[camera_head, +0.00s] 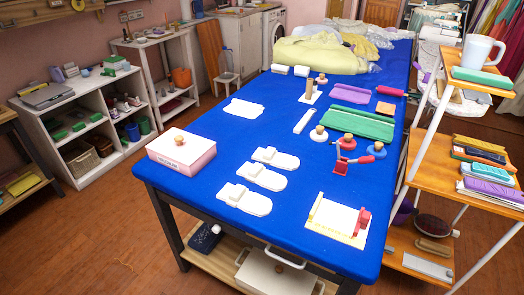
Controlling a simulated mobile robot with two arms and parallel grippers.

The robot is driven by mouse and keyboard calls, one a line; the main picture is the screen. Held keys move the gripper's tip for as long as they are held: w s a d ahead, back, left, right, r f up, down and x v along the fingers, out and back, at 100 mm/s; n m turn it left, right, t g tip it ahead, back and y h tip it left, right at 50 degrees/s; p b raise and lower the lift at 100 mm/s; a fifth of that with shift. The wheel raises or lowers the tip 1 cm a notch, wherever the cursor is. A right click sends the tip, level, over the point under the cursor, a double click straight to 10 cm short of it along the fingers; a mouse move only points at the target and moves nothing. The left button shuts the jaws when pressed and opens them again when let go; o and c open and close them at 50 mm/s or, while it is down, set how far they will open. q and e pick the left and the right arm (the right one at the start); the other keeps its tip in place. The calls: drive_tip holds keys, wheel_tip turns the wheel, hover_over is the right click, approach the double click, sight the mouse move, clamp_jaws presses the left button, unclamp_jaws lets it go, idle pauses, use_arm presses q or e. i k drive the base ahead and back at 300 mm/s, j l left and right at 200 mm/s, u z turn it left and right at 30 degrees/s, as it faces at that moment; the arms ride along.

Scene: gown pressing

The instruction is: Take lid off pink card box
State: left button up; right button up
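The pink card box (190,160) sits at the left edge of the blue-covered table (235,112), near its front left corner. Its lid (180,145) is pale, with a round wooden knob (179,140) on top, and it rests on the box. A small label with dark writing is on the box's front side. Neither of my grippers is in view.
White slipper-like pieces (259,176) lie right of the box. A white board with a red clamp (362,222) lies at the front right. Wooden-knobbed discs (318,133) and folded green cloth (355,124) lie mid-table. A wooden shelf (424,172) stands close on the right.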

sight(180, 146)
drive_tip(key=i+j+z, duration=0.1)
drive_tip(key=j+z, duration=0.15)
drive_tip(key=z, duration=0.15)
drive_tip(key=j+z, duration=0.55)
drive_tip(key=z, duration=0.2)
drive_tip(key=i, duration=0.05)
